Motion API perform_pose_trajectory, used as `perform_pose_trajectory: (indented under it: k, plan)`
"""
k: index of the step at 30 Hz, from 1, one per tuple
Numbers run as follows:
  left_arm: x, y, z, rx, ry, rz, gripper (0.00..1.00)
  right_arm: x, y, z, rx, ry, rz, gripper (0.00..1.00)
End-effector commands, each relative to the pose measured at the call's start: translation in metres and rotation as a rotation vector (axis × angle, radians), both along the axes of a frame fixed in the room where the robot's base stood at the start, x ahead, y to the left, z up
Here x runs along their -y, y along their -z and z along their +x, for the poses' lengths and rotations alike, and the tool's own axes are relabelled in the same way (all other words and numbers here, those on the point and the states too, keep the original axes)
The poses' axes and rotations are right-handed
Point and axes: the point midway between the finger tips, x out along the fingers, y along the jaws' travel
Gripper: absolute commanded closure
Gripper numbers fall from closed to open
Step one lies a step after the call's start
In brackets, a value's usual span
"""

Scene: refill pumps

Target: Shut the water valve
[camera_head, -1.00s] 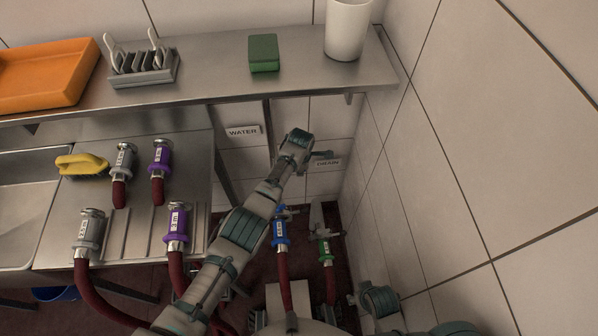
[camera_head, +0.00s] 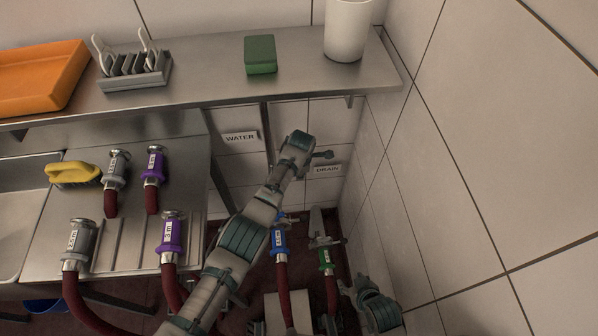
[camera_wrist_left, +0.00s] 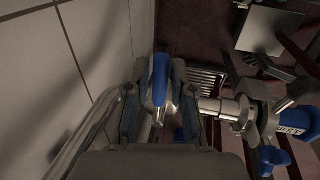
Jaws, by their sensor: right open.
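The WATER sign (camera_head: 240,138) is on the back wall under the shelf. My right gripper (camera_head: 350,293) is low at the right, open, mostly hidden and away from the lever.
The DRAIN sign (camera_head: 327,169) is right of WATER, above a green hose coupling (camera_head: 326,260). A tiled wall closes the right side. A metal shelf (camera_head: 205,80) overhangs the area. More hose couplings (camera_head: 170,235) stand on the counter at left.

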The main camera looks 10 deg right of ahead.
Motion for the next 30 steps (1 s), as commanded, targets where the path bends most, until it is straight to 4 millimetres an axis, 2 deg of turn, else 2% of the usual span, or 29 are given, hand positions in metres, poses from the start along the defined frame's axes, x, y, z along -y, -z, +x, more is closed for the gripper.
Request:
perform_pose_trajectory:
  k: [1,2,3,12,17,21,30]
  plan:
    - [0.001,-0.002,0.001,0.006,0.001,-0.003,0.63,0.000,0.000,0.000,0.000,0.000,0.000,0.43]
    - [0.001,-0.002,0.001,0.006,0.002,-0.003,0.56,0.000,0.000,0.000,0.000,0.000,0.000,0.43]
    - [0.001,-0.002,0.001,0.005,0.001,-0.002,0.53,0.000,0.000,0.000,-0.001,0.000,0.000,0.43]
    - [0.000,-0.003,0.001,0.005,0.001,-0.001,0.53,0.000,-0.001,-0.001,0.002,0.001,0.000,0.43]
    - [0.001,-0.012,-0.001,0.004,0.003,-0.002,0.53,-0.001,-0.001,-0.001,0.002,0.001,-0.001,0.43]
    - [0.001,-0.030,-0.005,0.005,0.002,-0.004,0.53,-0.001,-0.001,-0.001,0.002,0.001,0.000,0.43]
    - [0.003,-0.097,-0.017,0.006,0.002,-0.001,0.53,0.000,-0.001,-0.001,0.002,0.001,0.000,0.43]
